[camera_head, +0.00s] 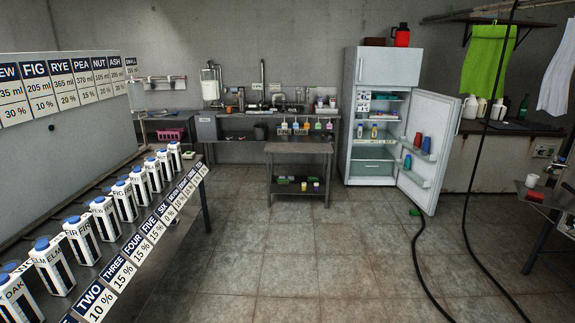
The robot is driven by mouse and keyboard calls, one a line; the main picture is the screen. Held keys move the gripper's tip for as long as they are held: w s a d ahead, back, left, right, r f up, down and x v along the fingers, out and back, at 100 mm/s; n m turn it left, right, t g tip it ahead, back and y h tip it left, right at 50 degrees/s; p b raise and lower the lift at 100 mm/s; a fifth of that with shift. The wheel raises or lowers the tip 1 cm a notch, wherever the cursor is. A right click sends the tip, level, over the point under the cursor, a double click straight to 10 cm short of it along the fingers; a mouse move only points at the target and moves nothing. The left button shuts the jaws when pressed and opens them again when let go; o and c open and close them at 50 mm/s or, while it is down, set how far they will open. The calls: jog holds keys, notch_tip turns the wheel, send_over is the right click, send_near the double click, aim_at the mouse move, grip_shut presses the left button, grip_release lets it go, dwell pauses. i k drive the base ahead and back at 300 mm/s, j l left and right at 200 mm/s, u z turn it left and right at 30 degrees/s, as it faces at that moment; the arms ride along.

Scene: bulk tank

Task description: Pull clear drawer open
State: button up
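A white fridge (388,66) stands against the back wall with its lower door (434,122) swung open to the right. Low in its compartment is a pale, see-through drawer front (372,168), which looks like the clear drawer. It seems to sit flush inside the fridge, but it is too small to be sure how far in it is. My gripper is not in view.
A low metal table (300,147) stands left of the fridge. A bench with several cartons (82,240) runs along the left. A black hose (418,258) lies on the floor near the open door, and a cable hangs at right. The middle floor is clear.

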aim_at(381, 168)
jog(key=i, duration=2.45)
jog(key=i+j+z, duration=0.1)
jog(key=i, duration=1.15)
jog(key=i+j, duration=0.1)
jog(key=i, duration=1.15)
